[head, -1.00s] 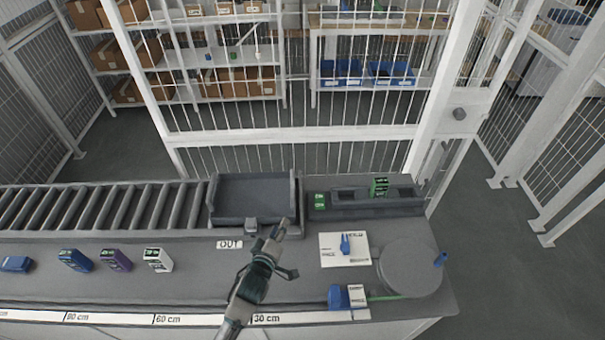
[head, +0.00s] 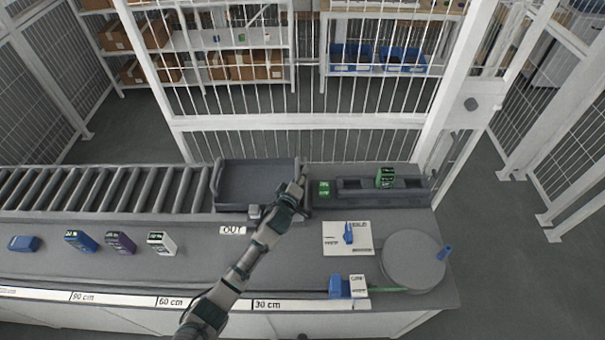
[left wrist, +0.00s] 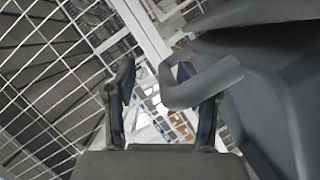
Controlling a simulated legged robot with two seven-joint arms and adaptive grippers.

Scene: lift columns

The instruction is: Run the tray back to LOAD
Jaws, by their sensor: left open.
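The dark grey tray (head: 252,184) sits at the right end of the roller conveyor, above the OUT label (head: 232,230), and looks empty. A small grey block (head: 254,211) is on its front side. My left gripper (head: 298,187) is at the tray's front right corner. In the left wrist view my left gripper (left wrist: 157,78) is open, and a grey curved part (left wrist: 205,84) reaches in by the right finger; I cannot tell if they touch. No LOAD label is readable. My right gripper is not in view.
Rollers (head: 100,190) run clear to the left of the tray. A dark holder with a green item (head: 385,178) stands to the right. Several small boxes, a white card (head: 347,238) and a round grey disc (head: 412,260) lie on the bench. A white fence (head: 300,122) stands behind.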

